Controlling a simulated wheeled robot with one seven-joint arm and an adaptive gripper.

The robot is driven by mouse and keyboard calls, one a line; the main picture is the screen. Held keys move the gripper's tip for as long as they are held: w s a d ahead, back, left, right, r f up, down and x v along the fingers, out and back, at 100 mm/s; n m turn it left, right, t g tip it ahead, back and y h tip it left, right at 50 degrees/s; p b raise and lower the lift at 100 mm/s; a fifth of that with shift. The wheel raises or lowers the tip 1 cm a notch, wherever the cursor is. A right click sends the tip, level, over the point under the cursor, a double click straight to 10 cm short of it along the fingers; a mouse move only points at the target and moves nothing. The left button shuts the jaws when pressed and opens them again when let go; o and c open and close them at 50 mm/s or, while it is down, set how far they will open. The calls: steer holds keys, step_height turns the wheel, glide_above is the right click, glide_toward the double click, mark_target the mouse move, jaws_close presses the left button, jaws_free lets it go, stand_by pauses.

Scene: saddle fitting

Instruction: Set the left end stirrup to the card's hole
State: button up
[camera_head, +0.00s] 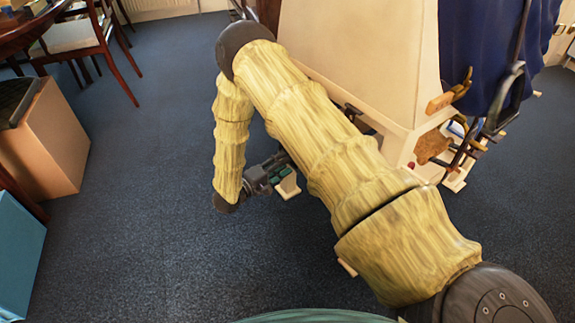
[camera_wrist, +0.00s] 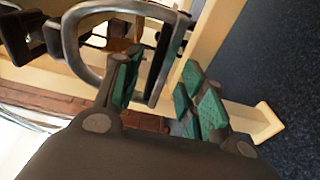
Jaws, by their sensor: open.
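In the wrist view a grey metal stirrup (camera_wrist: 82,62) shows as a D-shaped loop. Its straight side lies in the gap between the two green-padded fingers of my gripper (camera_wrist: 160,88). One finger appears inside the loop and the other outside it; the fingers are apart. I cannot tell whether either touches the metal. In the head view my gripper (camera_head: 268,176) is low at the left side of the pale stand (camera_head: 350,55), and my arm hides most of that side. A dark stirrup-like loop (camera_head: 513,85) hangs at the stand's right end. I cannot make out the card or its hole.
Pale wooden bars (camera_wrist: 218,35) run close beside my fingers in the wrist view. Blue cloth (camera_head: 475,45) hangs at the stand's right. A pinkish box (camera_head: 55,150) and a light blue box (camera_head: 18,245) stand at left. Blue carpet (camera_head: 140,220) between is clear.

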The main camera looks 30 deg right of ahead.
steer(key=shift+w+d+b, duration=0.15)
steer(key=shift+d+b, duration=0.15)
steer(key=shift+d, duration=0.85)
jaws_close()
